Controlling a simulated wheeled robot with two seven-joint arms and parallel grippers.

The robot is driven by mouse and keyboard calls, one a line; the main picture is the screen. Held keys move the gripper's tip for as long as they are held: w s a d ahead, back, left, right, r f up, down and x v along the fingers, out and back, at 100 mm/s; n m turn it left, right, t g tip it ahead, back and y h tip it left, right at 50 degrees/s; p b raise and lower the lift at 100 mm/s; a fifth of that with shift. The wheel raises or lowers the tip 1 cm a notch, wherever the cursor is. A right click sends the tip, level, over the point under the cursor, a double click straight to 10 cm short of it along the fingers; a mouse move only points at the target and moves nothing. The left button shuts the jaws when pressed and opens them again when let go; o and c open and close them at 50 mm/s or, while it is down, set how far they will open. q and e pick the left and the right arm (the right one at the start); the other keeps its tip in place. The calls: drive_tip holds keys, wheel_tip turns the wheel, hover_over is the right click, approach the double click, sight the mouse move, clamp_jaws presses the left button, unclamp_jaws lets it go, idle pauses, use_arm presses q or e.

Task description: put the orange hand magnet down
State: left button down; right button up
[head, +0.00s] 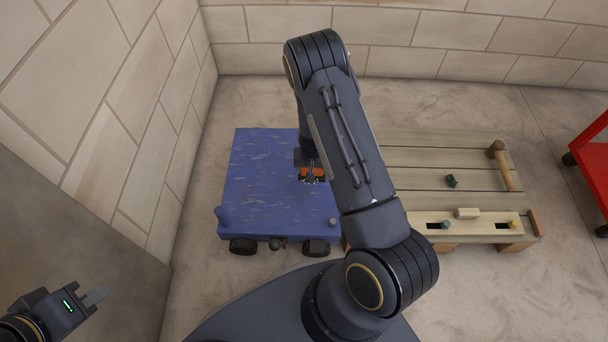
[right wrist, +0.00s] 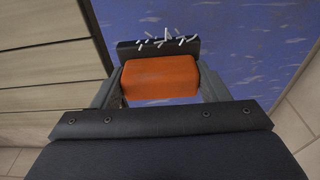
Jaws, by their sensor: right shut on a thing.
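The orange hand magnet (right wrist: 160,78) is a block with a dark plate at its far side, and several small white pins cling to or lie along that plate. My right gripper (right wrist: 158,92) is shut on the orange block, one finger on each side. In the head view the magnet (head: 312,173) shows small and partly hidden by my right arm, over the right part of the blue cart top (head: 265,185). I cannot tell whether it touches the surface. My left gripper (head: 92,297) is at the lower left, far from the magnet, with nothing visible in it; its finger gap is unclear.
A slatted wooden bench (head: 440,155) stands right of the cart, with a small dark green object (head: 451,181) and a hammer-like wooden tool (head: 502,165) on it. A red frame (head: 592,160) is at the far right. Brick walls close off the left and back. The cart's left top looks clear.

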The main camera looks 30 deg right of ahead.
drive_tip(key=w+f+b, duration=0.1)
drive_tip(key=w+f, duration=0.1)
drive_tip(key=f, duration=0.1)
drive_tip(key=w+f+b, duration=0.1)
drive_tip(key=w+f, duration=0.2)
drive_tip(key=shift+w+f+b, duration=0.1)
drive_tip(key=shift+w+b, duration=0.05)
drive_tip(key=shift+b, duration=0.25)
drive_tip(key=shift+w+f+b, duration=0.1)
drive_tip(key=shift+f+b, duration=0.85)
drive_tip(key=shift+f, duration=0.55)
drive_tip(key=shift+f, duration=0.2)
drive_tip(key=o, duration=0.9)
drive_tip(key=shift+r, duration=0.15)
